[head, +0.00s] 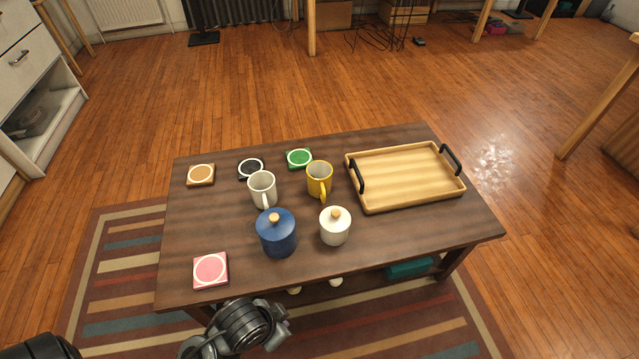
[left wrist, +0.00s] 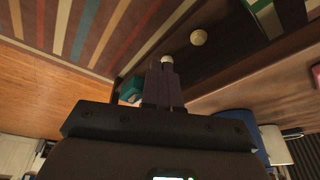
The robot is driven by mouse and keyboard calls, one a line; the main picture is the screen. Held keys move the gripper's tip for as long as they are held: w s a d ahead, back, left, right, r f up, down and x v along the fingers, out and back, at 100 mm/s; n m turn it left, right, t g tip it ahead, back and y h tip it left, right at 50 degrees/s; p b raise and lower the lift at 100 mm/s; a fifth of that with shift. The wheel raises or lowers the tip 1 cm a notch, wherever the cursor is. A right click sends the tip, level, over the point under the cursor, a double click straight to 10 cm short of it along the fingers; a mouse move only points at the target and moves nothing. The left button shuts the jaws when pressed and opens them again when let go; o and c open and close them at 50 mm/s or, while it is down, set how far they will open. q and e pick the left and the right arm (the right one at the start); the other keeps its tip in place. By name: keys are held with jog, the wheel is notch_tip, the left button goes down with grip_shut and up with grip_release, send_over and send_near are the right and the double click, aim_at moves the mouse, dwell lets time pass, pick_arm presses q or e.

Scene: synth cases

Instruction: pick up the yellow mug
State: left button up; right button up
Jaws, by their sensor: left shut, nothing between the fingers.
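The yellow mug (head: 319,180) stands upright on the dark wooden table (head: 215,245), left of the wooden tray, with its handle toward the front. Nothing holds it. My left gripper (left wrist: 163,68) is shut and empty in the left wrist view, beside the table's front edge. In the head view my left arm's end (head: 245,325) is low in the picture, in front of the table and well short of the mug; its fingertips are not clear there. I cannot make out the mug in the left wrist view. My right gripper is not in view.
A white mug (head: 262,189) stands left of the yellow one. A blue lidded jar (head: 277,236) and a white lidded jar (head: 335,228) stand in front. Several coasters, one green (head: 299,158), lie around. The tray (head: 405,177) is empty.

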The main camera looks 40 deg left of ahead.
pick_arm(q)
jog(key=o, duration=1.8)
